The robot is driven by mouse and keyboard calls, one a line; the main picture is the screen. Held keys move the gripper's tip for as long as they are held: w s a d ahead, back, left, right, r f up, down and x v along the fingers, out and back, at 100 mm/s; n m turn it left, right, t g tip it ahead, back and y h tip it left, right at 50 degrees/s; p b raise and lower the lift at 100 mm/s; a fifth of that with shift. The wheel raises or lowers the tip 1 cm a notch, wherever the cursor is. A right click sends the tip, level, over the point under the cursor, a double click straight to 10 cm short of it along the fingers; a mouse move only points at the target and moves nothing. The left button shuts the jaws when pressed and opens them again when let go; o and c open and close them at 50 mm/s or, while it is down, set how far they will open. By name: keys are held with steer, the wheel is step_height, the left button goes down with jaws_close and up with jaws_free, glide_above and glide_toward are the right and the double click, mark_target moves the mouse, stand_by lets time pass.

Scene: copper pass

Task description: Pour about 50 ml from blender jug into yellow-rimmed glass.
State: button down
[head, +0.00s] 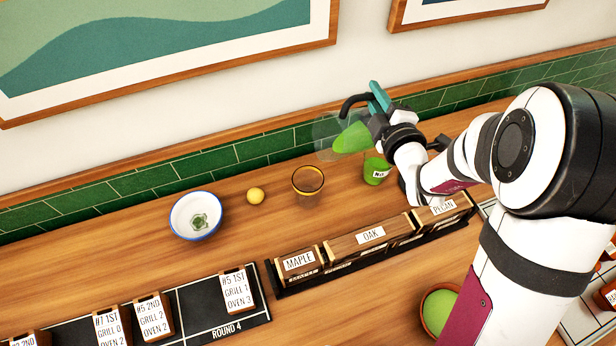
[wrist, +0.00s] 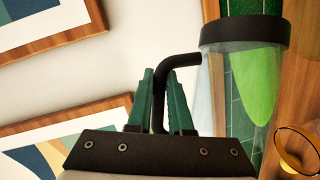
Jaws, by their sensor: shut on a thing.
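The blender jug (head: 326,132) is clear with bright green liquid (head: 352,138) in it. It is held in the air above the counter, up and to the right of the yellow-rimmed glass in the head view, and looks tilted. My gripper (head: 378,97) is shut on the jug's black handle; the wrist view shows its teal fingers (wrist: 162,98) around the handle (wrist: 180,62), with the jug (wrist: 213,95) to the right. The yellow-rimmed glass (head: 308,182) stands upright on the counter and looks empty. Part of it shows in the wrist view (wrist: 298,150). No stream of liquid is visible.
A green labelled cup (head: 375,171) stands right of the glass, close below my arm. A yellow ball (head: 255,195) and a blue-rimmed white bowl (head: 178,222) lie to the left. Wooden labelled boxes (head: 370,238) stand in front. The tiled wall (head: 225,158) is close behind.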

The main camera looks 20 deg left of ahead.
mark_target(361, 115)
steer(key=shift+s+a+f+n+t, duration=0.35)
steer(key=shift+s+a+n, duration=0.2)
steer(key=shift+s, duration=0.3)
steer(key=shift+s+a+f+n, duration=0.2)
steer(key=shift+s+f+n, duration=0.05)
steer(key=shift+s+n, duration=0.1)
stand_by(1.6)
steer(key=w+d+m, duration=0.1)
steer(key=w, duration=0.1)
steer(key=w+d+r+m+g, duration=0.1)
steer(key=w+d, duration=0.1)
steer(key=shift+w+m, duration=0.1)
steer(key=shift+m, duration=0.3)
steer(key=shift+f+g, duration=0.1)
steer(key=shift+g, duration=0.15)
steer(key=shift+w+d+r+m+g, duration=0.2)
steer(key=shift+w+r+m+g, duration=0.15)
steer(key=shift+m, duration=0.35)
stand_by(0.4)
